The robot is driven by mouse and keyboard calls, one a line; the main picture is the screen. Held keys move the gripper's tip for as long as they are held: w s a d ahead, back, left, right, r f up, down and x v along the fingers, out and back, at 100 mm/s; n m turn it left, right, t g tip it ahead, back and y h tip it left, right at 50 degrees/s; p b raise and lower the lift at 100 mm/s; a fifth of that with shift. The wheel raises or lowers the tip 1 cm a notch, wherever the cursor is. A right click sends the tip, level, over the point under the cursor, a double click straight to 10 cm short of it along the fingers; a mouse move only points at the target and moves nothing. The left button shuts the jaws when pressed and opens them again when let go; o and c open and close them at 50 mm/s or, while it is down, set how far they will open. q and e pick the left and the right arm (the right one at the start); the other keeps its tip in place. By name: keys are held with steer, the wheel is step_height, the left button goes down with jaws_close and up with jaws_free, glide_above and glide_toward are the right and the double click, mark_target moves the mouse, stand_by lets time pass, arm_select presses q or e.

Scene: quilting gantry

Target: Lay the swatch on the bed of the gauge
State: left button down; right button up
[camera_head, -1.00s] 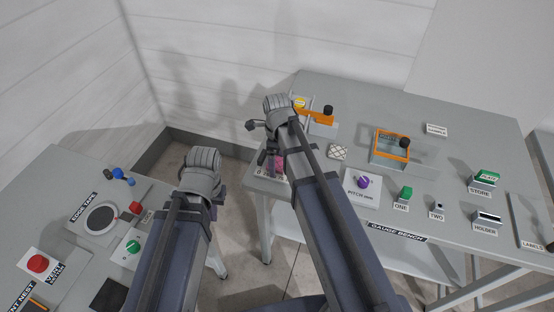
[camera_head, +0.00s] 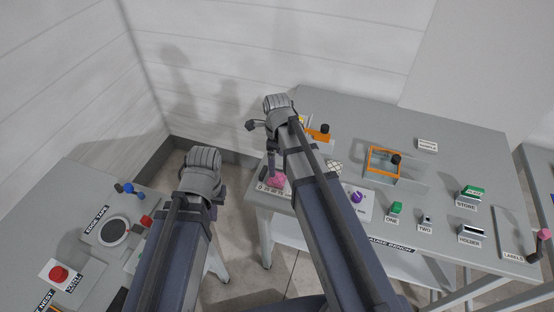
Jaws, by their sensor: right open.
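A small pale swatch with a diamond pattern (camera_head: 334,167) lies flat on the gauge bench, just right of my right arm's wrist and partly covered by the arm. An orange part with a black knob (camera_head: 318,134) stands behind it, partly hidden by my wrist. I cannot tell which of the two is the gauge. My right gripper (camera_head: 268,170) is open and points down near the bench's left edge, by a pink lump (camera_head: 277,180). My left gripper (camera_head: 220,195) is mostly hidden behind its wrist, over the floor gap.
The gauge bench (camera_head: 460,140) also carries a purple knob (camera_head: 357,197), a green block (camera_head: 396,208), a store (camera_head: 471,193) and a holder (camera_head: 471,231).

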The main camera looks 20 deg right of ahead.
arm_select(q)
step_height(320, 180, up, 4)
steer(key=shift+f+p, duration=0.2)
steer(key=shift+p, duration=1.05)
arm_select(e)
step_height(320, 180, up, 4)
steer(key=shift+f, duration=0.2)
